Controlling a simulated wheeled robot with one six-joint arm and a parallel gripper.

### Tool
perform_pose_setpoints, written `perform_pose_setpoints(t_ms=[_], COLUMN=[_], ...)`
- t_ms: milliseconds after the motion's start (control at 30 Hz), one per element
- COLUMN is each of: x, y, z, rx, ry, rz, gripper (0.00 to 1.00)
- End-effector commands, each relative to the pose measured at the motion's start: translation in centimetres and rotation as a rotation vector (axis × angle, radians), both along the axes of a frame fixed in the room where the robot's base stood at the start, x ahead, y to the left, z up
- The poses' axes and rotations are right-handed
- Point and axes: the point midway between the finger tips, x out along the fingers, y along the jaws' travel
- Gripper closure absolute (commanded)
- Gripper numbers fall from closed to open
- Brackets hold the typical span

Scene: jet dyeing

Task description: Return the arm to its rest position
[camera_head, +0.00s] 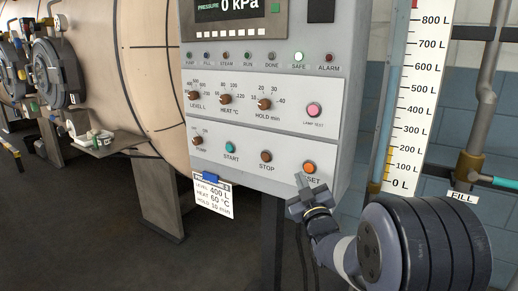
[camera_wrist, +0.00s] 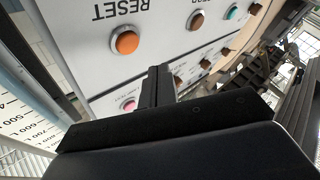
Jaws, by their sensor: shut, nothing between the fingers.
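My gripper (camera_head: 301,182) is shut and empty, just below and left of the orange RESET button (camera_head: 309,168) on the grey control panel (camera_head: 300,100). My arm reaches up to it from the lower right. In the wrist view the shut fingers (camera_wrist: 157,75) point at the panel face, with the RESET button (camera_wrist: 126,42) to their upper left. I cannot tell whether the fingertips touch the panel. The pressure display (camera_head: 240,5) reads 0 kPa.
A level scale (camera_head: 415,100) and pipes with a FILL label (camera_head: 462,197) stand right of the panel, close to my arm. A large tan vessel (camera_head: 145,80) is on the left. A settings card (camera_head: 213,196) hangs under the panel. The dark floor at lower left is clear.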

Motion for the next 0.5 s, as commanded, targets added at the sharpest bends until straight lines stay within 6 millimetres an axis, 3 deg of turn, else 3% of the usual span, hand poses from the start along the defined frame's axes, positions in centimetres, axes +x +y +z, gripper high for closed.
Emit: perform_pose_setpoints(t_ms=[500], x=[-0.39], y=[0.3], z=[0.42], rx=[-0.001], ry=[0.004], rz=[0.0], gripper=[1.0])
